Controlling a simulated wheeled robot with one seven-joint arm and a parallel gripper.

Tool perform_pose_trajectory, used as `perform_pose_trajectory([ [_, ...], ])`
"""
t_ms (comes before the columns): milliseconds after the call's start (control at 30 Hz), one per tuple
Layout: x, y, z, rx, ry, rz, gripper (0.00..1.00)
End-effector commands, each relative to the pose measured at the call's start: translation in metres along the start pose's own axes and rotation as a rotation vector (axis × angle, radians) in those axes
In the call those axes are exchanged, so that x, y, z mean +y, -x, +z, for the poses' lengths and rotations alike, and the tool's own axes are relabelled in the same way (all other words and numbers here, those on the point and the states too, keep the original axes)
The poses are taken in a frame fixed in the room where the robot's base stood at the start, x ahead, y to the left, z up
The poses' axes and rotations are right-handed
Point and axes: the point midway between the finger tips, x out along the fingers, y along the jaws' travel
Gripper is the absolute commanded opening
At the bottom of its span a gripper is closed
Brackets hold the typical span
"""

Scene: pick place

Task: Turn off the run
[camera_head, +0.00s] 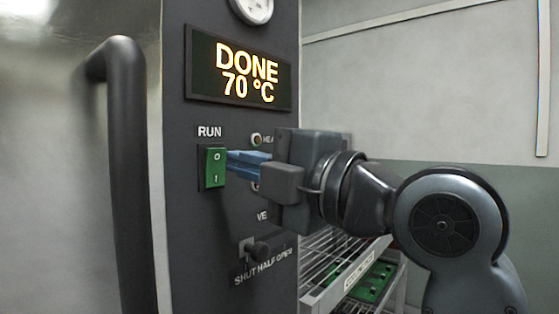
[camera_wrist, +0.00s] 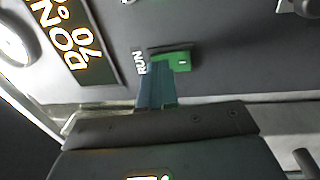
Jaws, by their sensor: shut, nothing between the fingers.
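The run switch (camera_head: 215,168) is a green rocker marked 0 at the top and 1 at the bottom, under the RUN label (camera_head: 209,132) on a dark panel. My gripper (camera_head: 230,164) is shut and empty, its blue fingers pointing left with the tips at the right edge of the switch. I cannot tell whether they touch it. In the wrist view the fingertips (camera_wrist: 156,68) cover part of the green switch (camera_wrist: 182,60), and its 1 mark shows beside them. The display (camera_head: 240,70) above reads DONE 70 °C.
A thick black door handle (camera_head: 127,175) stands left of the panel. Below the switch is a vent knob (camera_head: 258,251) with a SHUT, HALF, OPEN scale. A wire rack (camera_head: 335,270) with green boards stands at lower right. A round gauge (camera_head: 254,8) is above the display.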

Motion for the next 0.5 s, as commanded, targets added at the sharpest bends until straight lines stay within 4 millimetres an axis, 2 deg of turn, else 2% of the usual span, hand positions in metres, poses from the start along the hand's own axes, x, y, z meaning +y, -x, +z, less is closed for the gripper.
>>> perform_pose_trajectory([
  [167,0.0003,-0.0136,0.0000,0.001,0.000,0.000,0.00],
  [500,-0.0001,-0.0154,0.0004,-0.001,0.000,0.001,0.00],
])
